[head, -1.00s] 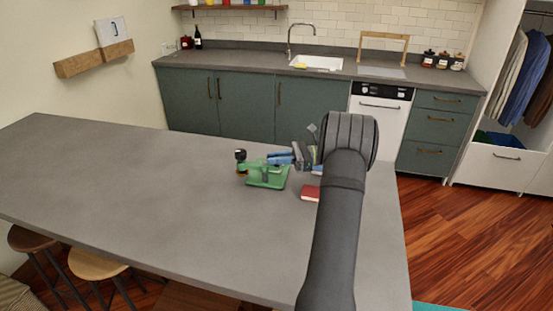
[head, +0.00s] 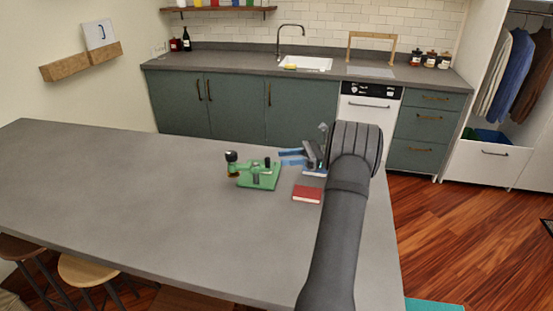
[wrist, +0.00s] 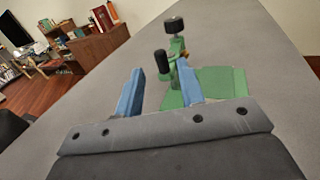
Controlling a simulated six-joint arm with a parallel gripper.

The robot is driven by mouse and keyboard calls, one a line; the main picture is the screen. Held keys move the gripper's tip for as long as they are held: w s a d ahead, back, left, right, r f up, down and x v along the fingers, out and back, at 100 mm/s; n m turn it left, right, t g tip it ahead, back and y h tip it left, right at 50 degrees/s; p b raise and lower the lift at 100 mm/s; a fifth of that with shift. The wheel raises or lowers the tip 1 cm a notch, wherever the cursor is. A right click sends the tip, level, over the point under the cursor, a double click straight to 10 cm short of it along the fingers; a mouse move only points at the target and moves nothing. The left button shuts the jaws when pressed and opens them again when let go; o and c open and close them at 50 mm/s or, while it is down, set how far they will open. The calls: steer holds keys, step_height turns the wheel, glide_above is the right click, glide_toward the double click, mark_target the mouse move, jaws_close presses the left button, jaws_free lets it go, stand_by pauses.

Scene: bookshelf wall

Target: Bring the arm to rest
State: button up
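My gripper (head: 284,157) is over the grey counter (head: 130,190) near its right end, with its blue fingers pointing left. In the wrist view its two blue fingers (wrist: 159,70) stand apart, with nothing held between them. A green device with black knobs (head: 258,176) stands on the counter, just left of and in front of the gripper. It also shows beyond the fingers in the wrist view (wrist: 215,82), partly hidden behind the right finger. My dark arm reaches up from the bottom of the head view.
A red book (head: 307,194) lies on the counter just left of my arm. The counter's left part is clear. Stools (head: 90,272) stand along the front edge. A kitchen unit with a sink (head: 306,63) is at the back.

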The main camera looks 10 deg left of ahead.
mark_target(267, 159)
steer(key=shift+w+d, duration=0.15)
steer(key=shift+d, duration=0.2)
steer(key=x, duration=0.7)
steer(key=shift+a, duration=0.1)
steer(key=shift+s+a+t, duration=0.15)
steer(key=shift+s+t, duration=0.05)
steer(key=shift+t, duration=0.1)
steer(key=shift+s+m+t+y, duration=0.15)
steer(key=shift+m+t+y, duration=0.25)
steer(key=shift+m+t, duration=0.45)
steer(key=shift+n+g, duration=0.35)
